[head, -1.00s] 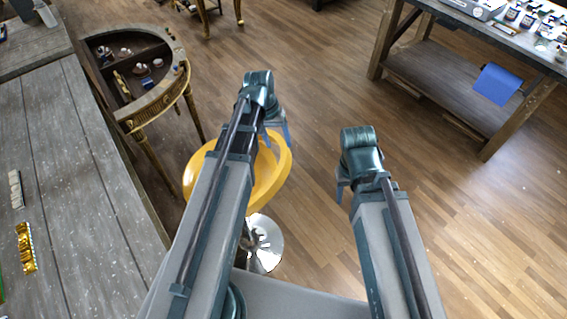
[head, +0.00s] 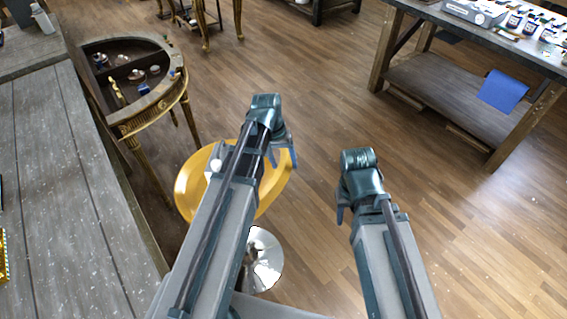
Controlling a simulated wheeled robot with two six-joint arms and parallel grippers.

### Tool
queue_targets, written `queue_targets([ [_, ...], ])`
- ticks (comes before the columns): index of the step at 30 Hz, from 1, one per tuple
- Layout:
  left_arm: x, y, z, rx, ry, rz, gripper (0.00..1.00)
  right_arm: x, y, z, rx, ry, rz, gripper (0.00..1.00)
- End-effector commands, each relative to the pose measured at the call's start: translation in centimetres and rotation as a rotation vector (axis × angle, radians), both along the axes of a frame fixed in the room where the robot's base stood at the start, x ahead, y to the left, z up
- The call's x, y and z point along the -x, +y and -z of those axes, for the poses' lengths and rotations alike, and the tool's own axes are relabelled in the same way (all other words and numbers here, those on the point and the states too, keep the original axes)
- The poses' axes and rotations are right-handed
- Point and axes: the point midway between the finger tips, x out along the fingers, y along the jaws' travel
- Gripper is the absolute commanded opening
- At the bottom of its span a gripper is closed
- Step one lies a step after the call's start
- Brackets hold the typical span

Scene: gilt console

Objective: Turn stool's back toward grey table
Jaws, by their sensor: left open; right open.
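The stool has a yellow seat (head: 191,187) and a round chrome base (head: 265,262). It stands on the floor in the middle left, partly hidden by my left arm. I cannot clearly tell which way its back faces. A grey wooden table (head: 55,190) runs along the left side, left of the stool. My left gripper (head: 282,160) is open over the right part of the yellow seat; I cannot tell whether it touches. My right gripper (head: 342,208) is open and empty above bare floor, to the right of the stool.
A gilt half-round console (head: 150,112) with small items in it stands behind the stool, close to the grey table. A workbench (head: 440,85) with a lower shelf and a blue sheet (head: 502,91) is at the upper right. The wooden floor between is clear.

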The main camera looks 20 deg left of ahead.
Motion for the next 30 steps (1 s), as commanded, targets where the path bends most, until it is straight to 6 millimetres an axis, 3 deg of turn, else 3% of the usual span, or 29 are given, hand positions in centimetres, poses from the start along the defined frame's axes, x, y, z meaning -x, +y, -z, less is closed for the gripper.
queue_targets([
  [1, 0.0, 0.0, -0.03, 0.0, 0.0, 0.0, 0.69, 0.0, 0.0, -0.03, 0.0, 0.0, 0.0, 0.5],
  [12, 0.0, 0.0, -0.02, 0.0, 0.0, 0.0, 0.03, 0.0, 0.0, -0.02, 0.0, 0.0, 0.0, 0.5],
  [13, 0.0, 0.0, -0.02, 0.0, 0.0, 0.0, 0.0, 0.0, 0.0, -0.02, 0.0, 0.0, 0.0, 0.5],
  [30, 0.01, 0.01, -0.02, 0.0, 0.0, 0.0, 0.0, 0.0, 0.0, -0.01, 0.0, 0.0, 0.0, 0.5],
])
